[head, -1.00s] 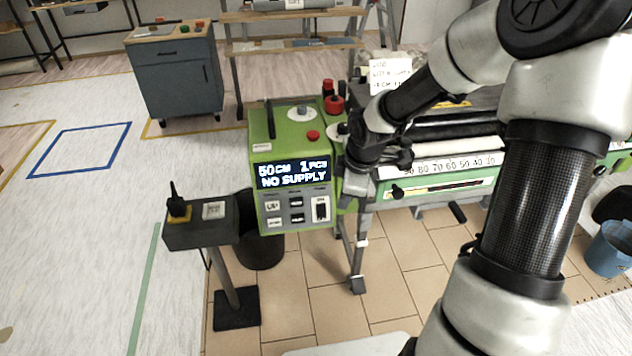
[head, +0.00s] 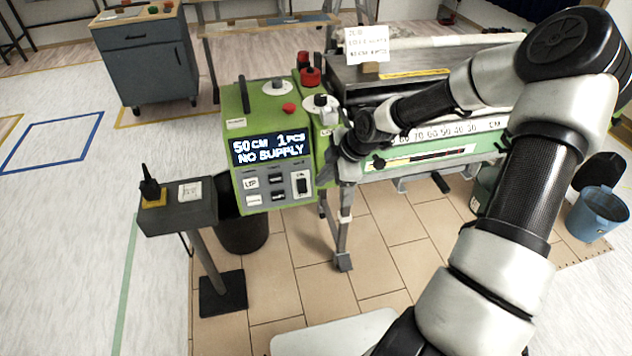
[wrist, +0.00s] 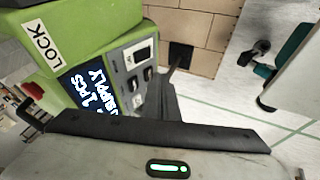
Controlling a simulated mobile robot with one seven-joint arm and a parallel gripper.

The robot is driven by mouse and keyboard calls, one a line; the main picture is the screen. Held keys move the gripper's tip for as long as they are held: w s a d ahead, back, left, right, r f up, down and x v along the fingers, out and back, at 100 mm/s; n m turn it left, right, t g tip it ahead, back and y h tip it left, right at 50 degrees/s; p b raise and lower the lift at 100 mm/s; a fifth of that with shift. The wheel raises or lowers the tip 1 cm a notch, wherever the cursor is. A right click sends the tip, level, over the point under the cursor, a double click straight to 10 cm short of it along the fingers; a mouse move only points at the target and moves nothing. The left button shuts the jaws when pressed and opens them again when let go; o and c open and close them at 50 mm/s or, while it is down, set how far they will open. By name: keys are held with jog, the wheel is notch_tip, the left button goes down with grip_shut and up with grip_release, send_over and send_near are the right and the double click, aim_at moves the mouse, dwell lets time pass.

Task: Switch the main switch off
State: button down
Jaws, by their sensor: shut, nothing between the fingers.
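The green control box (head: 240,112) has a lit display (head: 268,149) reading "50 CM 1 PCS NO SUPPLY". Below it is a grey panel with several buttons and a black rocker switch (head: 302,184) in a white frame at its right end. This looks like the main switch; its small label is unreadable. The rocker also shows in the wrist view (wrist: 141,54). My gripper (head: 325,177) is shut and empty, just right of the panel. In the wrist view its dark fingers (wrist: 173,76) point toward the panel's edge, apparently apart from the rocker.
The machine table (head: 420,155) extends right, behind my arm. A pedestal (head: 178,215) with a black joystick stands left, beside a dark bin (head: 243,225). A blue bucket (head: 597,215) is far right. Floor in front is clear.

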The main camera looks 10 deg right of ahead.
jog(key=b, duration=0.3)
send_near(302, 191)
notch_tip(302, 191, down, 3)
jog(key=s+a, duration=0.2)
jog(key=shift+w+f, duration=0.5)
jog(key=shift+w, duration=0.4)
jog(key=shift+w+f, duration=0.45)
jog(key=shift+w, duration=0.5)
jog(key=shift+w+d+f, duration=0.1)
jog(key=shift+f, duration=0.05)
jog(key=shift+r+p, duration=0.6)
jog(key=shift+r, duration=0.25)
